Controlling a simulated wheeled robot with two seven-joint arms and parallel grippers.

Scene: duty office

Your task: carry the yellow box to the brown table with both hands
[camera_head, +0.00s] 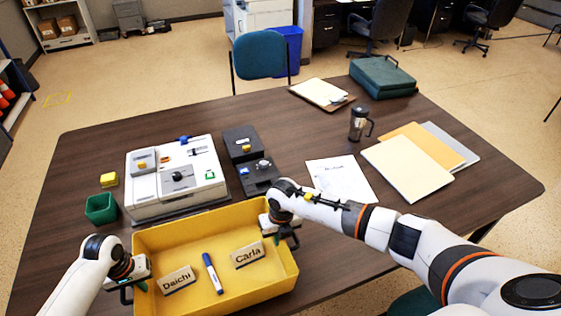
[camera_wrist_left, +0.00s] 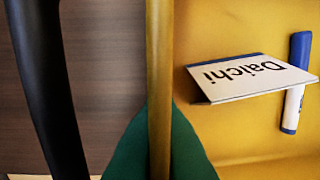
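The yellow box (camera_head: 215,297) is an open tray at the front of the brown table (camera_head: 90,160). I cannot tell whether it rests on the table. Inside lie a "Daichi" name card (camera_head: 178,280), a "Carla" name card (camera_head: 247,255) and a blue marker (camera_head: 212,273). My left gripper (camera_head: 132,287) is at the box's left wall. In the left wrist view its green fingertips (camera_wrist_left: 160,155) show on both sides of the wall rim, against it. My right gripper (camera_head: 282,238) straddles the right wall near its far end; its grip is too small to judge.
A white device (camera_head: 175,178) stands just behind the box, with a green cup (camera_head: 101,208) and a yellow block (camera_head: 109,180) to its left. Black devices (camera_head: 258,172), papers, folders (camera_head: 408,168) and a mug (camera_head: 358,124) lie farther right. A blue chair (camera_head: 260,55) stands beyond the table.

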